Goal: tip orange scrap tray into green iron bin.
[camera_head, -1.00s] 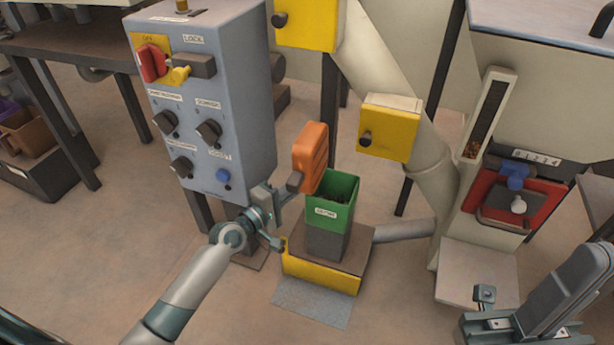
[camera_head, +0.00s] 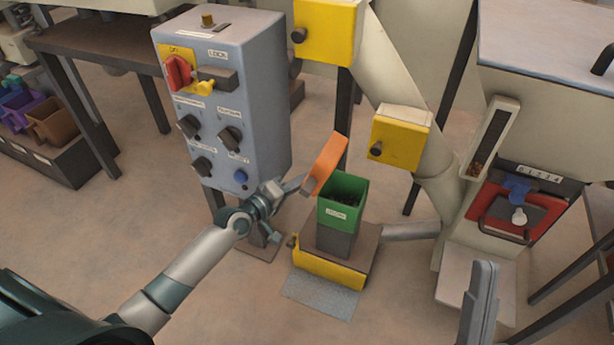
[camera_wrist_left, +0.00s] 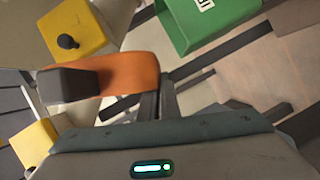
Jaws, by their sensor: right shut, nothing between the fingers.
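The orange scrap tray (camera_head: 326,163) is in the air, steeply tilted and leaning right, just above and left of the green iron bin's rim. My left gripper (camera_head: 298,187) is at its lower end and appears shut on it; the fingertips are hard to see. In the left wrist view the tray (camera_wrist_left: 130,74) shows beside a dark block, with part of the green bin (camera_wrist_left: 205,22) above. The green bin (camera_head: 343,213) stands upright with dark contents inside. My right gripper (camera_head: 481,300) is shut and empty at the bottom right, far from the bin.
The bin's grey stand rests on a brown platform with a yellow front (camera_head: 330,273). A grey control box (camera_head: 225,110) stands close behind the left gripper. Yellow boxes (camera_head: 401,137) and a slanted pipe (camera_head: 400,70) are behind.

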